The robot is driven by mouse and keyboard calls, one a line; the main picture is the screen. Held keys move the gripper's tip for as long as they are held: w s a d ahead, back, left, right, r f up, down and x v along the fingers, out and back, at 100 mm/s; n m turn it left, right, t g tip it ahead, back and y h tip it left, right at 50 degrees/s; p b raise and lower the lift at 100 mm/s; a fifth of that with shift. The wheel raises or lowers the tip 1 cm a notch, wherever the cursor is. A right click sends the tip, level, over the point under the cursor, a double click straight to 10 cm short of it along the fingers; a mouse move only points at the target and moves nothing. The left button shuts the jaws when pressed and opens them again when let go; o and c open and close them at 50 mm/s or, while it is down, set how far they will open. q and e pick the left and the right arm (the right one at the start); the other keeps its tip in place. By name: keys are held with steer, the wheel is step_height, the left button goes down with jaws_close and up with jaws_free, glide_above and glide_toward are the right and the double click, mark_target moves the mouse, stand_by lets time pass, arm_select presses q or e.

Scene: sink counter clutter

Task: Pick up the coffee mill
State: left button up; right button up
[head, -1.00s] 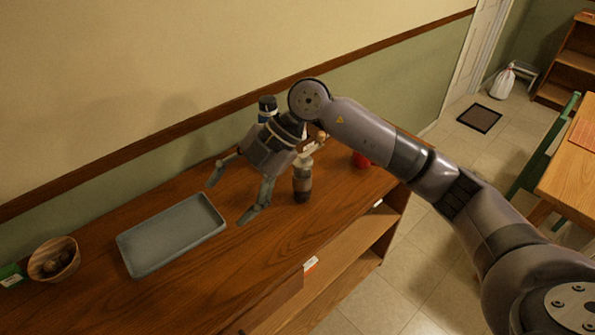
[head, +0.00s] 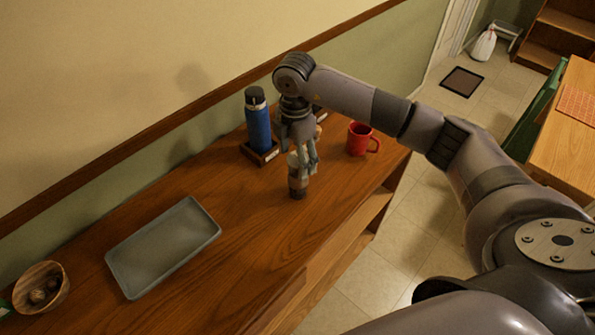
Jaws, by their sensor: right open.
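The coffee mill (head: 298,186) appears to be the small upright object with a pale upper part and a dark brown lower part on the wooden counter. My right gripper (head: 305,168) points down at the top of it, with its fingers overlapping the upper part in the head view. The jaws are open. I cannot tell whether the fingers touch it or stand on both sides of it, and part of its top is hidden by them. My left gripper is not in view.
A blue bottle (head: 258,128) stands on a small dark base just left of my right gripper. A red mug (head: 359,139) stands to the right. A grey tray (head: 165,248) and a wooden bowl (head: 42,288) lie to the left. The counter between tray and mill is clear.

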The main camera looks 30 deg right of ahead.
mark_target(298, 189)
steer(key=shift+s+f, duration=0.1)
steer(key=shift+f, duration=0.5)
steer(key=shift+f+p, duration=0.25)
steer(key=shift+p, duration=0.1)
steer(key=f, duration=0.1)
steer(key=f+p, duration=0.2)
steer(key=shift+d+f, duration=0.25)
steer(key=shift+f, duration=0.65)
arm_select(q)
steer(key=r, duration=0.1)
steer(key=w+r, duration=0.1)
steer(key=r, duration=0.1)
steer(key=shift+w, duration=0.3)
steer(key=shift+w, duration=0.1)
arm_select(e)
steer(key=shift+c, duration=0.5)
steer(key=c, duration=0.6)
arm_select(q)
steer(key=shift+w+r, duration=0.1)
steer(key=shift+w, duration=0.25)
arm_select(e)
steer(key=shift+r, duration=0.1)
steer(key=c, duration=0.9)
